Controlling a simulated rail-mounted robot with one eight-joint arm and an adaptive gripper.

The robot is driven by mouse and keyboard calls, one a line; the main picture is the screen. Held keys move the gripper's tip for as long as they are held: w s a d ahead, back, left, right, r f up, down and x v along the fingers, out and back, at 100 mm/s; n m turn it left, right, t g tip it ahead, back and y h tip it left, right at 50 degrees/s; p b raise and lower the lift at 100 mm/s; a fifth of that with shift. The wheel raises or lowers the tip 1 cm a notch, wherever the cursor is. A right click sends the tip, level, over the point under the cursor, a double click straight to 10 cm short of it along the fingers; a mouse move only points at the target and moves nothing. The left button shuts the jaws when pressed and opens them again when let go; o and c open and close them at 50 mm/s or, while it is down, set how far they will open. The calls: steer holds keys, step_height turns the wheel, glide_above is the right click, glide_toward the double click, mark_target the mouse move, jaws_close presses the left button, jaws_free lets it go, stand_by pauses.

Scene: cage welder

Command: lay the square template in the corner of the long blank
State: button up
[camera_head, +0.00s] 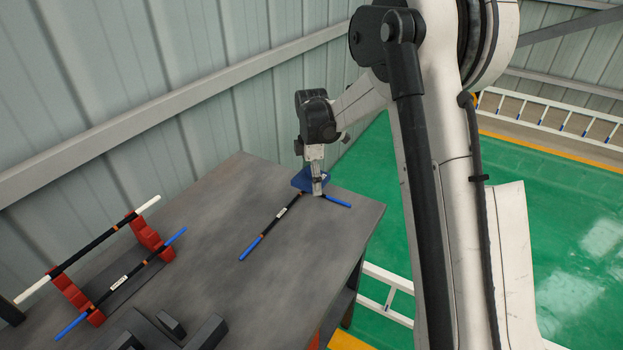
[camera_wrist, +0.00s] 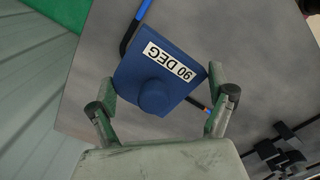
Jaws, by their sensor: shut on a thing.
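The square template is a dark blue plate with a round knob and a "90 DEG" label. It shows in the wrist view (camera_wrist: 168,75) and in the head view (camera_head: 303,182). My gripper (camera_head: 316,190) is shut on it, with one finger at each side in the wrist view (camera_wrist: 162,95). The long blank (camera_head: 262,236) is a bent dark rod with blue ends, lying on the table. One arm of it emerges past the template's upper left in the wrist view (camera_wrist: 140,16). The template hides part of the blank. I cannot tell whether the template touches the table.
The grey table (camera_head: 215,245) is clear around the blank. At left, red rests (camera_head: 150,238) hold a white-ended rod (camera_head: 95,246) and a blue-ended rod (camera_head: 122,281). Dark blocks (camera_head: 170,324) stand at the front edge. A panelled wall (camera_head: 110,90) runs behind.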

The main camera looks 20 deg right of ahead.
mark_target(312, 207)
steer(key=shift+f+b, duration=3.4)
steer(key=shift+f, duration=0.95)
steer(key=shift+f, duration=0.5)
steer(key=o, duration=1.3)
steer(key=shift+c, duration=0.2)
